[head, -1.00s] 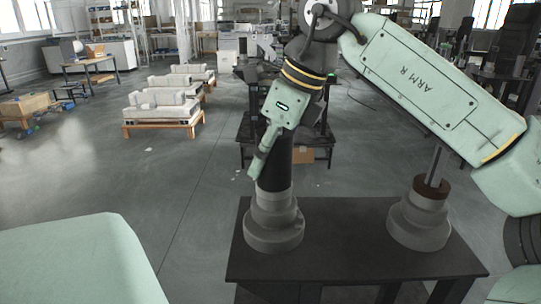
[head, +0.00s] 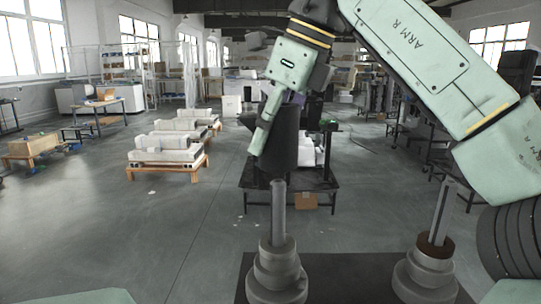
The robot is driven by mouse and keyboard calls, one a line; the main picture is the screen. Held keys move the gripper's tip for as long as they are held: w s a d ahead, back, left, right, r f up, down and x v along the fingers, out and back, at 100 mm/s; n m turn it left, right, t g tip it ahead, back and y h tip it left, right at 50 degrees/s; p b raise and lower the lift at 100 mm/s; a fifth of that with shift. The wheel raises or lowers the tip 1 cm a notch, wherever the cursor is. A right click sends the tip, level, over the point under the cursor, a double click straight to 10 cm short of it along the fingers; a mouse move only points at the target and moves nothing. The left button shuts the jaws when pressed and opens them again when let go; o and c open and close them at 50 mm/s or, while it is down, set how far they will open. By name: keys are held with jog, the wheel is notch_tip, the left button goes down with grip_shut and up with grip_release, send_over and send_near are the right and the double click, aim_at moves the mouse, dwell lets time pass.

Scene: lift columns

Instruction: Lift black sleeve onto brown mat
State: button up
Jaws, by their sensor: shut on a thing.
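The black sleeve (head: 281,146) is held upright by my gripper (head: 265,135), whose visible finger lies against its left side. The other finger is hidden. The sleeve is high over the left grey stepped base (head: 276,272), in line with its bare post (head: 278,212). The brown mat (head: 427,247) lies around the foot of the post (head: 439,212) on the right grey stepped base (head: 424,277). Nothing else sits on that mat.
Both bases stand on a dark table (head: 350,285) at the bottom of the view. Behind is a dark bench (head: 320,184) with a small box (head: 306,201) below. Pallets with pale blocks (head: 167,155) stand at left on open grey floor.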

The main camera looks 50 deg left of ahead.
notch_tip(320, 180, up, 4)
jog(key=shift+f+p, duration=0.1)
jog(key=shift+p, duration=0.65)
jog(key=shift+r+p, duration=0.45)
jog(key=shift+p, duration=0.4)
dwell(0.4)
